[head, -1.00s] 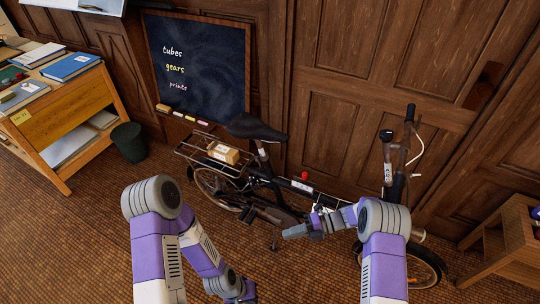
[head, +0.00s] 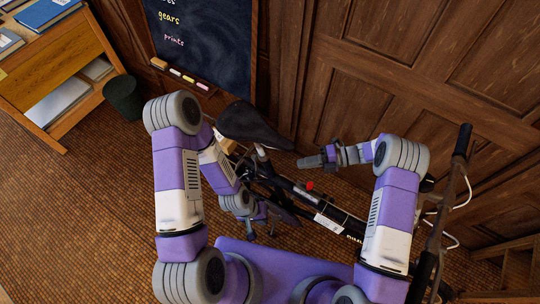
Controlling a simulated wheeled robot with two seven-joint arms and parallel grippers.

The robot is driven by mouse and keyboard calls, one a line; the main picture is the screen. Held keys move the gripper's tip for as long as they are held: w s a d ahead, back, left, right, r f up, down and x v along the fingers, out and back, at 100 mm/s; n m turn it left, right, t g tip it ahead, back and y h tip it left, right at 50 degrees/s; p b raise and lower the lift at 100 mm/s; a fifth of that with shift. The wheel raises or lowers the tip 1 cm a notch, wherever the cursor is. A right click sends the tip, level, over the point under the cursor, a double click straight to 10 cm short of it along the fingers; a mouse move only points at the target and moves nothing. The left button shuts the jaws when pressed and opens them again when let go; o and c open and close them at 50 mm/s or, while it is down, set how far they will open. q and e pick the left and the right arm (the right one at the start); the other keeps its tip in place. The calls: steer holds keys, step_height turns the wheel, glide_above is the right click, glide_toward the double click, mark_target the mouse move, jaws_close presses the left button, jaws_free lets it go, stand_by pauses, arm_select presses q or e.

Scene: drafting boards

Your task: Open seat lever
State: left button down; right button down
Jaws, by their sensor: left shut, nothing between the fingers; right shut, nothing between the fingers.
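The black bicycle saddle (head: 252,126) is in the upper middle of the head view, on its seat post (head: 262,153). The seat lever is too small to make out at the post. My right gripper (head: 306,162) is shut and empty, pointing left, right of the seat post and apart from it. My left gripper (head: 268,224) is shut and empty, low beside the bicycle frame and below the saddle. My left arm hides most of the rear rack and rear wheel.
The black frame tube (head: 342,224) with a red knob (head: 310,186) runs toward the handlebar (head: 461,143) at right. A chalkboard (head: 205,50) and wood-panelled wall stand behind. A bin (head: 124,98) and wooden cabinet (head: 60,75) are at left. Floor at left is clear.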

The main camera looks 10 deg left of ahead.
mark_target(257, 171)
steer(key=b+x, duration=0.2)
steer(key=x, duration=1.1)
steer(key=shift+s+a, duration=0.2)
steer(key=shift+s, duration=0.05)
steer(key=shift+a, duration=0.3)
steer(key=shift+s+a, duration=0.1)
